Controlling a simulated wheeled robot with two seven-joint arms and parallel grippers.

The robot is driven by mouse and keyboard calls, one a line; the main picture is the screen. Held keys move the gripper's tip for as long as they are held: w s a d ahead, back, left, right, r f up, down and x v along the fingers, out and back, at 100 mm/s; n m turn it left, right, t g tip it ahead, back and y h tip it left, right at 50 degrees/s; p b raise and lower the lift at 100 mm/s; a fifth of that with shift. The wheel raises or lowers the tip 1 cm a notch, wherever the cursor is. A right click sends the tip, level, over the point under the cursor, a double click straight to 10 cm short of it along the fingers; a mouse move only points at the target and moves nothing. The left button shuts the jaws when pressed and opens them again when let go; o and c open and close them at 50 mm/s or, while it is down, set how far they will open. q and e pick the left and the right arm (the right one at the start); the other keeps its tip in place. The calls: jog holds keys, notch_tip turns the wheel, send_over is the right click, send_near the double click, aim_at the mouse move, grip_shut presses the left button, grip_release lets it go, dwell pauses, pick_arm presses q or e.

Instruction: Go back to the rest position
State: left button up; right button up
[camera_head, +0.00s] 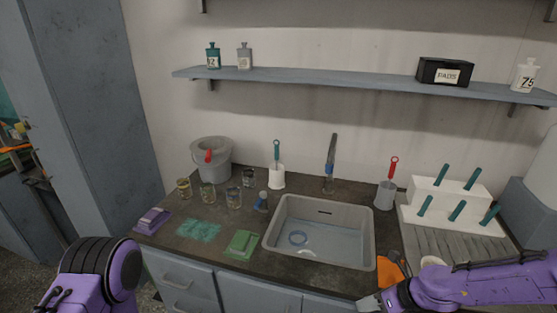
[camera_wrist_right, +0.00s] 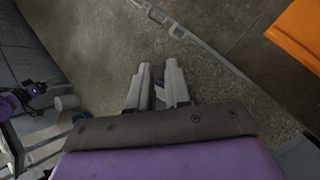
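My right gripper (camera_head: 370,302) is low in front of the counter, at the right end of the cabinet front in the head view. In the right wrist view its two grey fingers (camera_wrist_right: 157,78) point over bare floor, with a narrow gap between them and nothing held. My left arm (camera_head: 95,275) shows only as a purple and black link at the lower left of the head view; its gripper is out of view.
The dark counter (camera_head: 180,255) holds a grey sink (camera_head: 370,240), glass jars (camera_head: 207,192), a bucket (camera_head: 212,160), cloths (camera_head: 242,243) and a white rack (camera_head: 450,190). An orange thing (camera_head: 390,268) is close to my right forearm. A shelf (camera_head: 340,86) hangs above.

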jog(key=s+d+f+n+t+h+b, duration=0.1)
jog(key=s+d+f+n+h+b, duration=0.2)
jog(key=f+n, duration=0.45)
jog(key=s+d+f+n+t+h+b, duration=0.1)
jog(key=s+d+f+n+h+b, duration=0.15)
jog(key=s+f+n+h, duration=0.45)
jog(key=s+f+n+g+b, duration=0.1)
jog(key=s+f+n+b, duration=0.1)
jog(key=s+f+n, duration=0.3)
jog(key=s+d+f+n+g+b, duration=0.1)
jog(key=s+f+n, duration=0.3)
jog(key=s, duration=0.8)
jog(key=shift+d+f+n+g+b, duration=0.3)
jog(key=shift+f+n+b, duration=0.1)
jog(key=shift+b, duration=0.3)
jog(key=shift+a, duration=0.1)
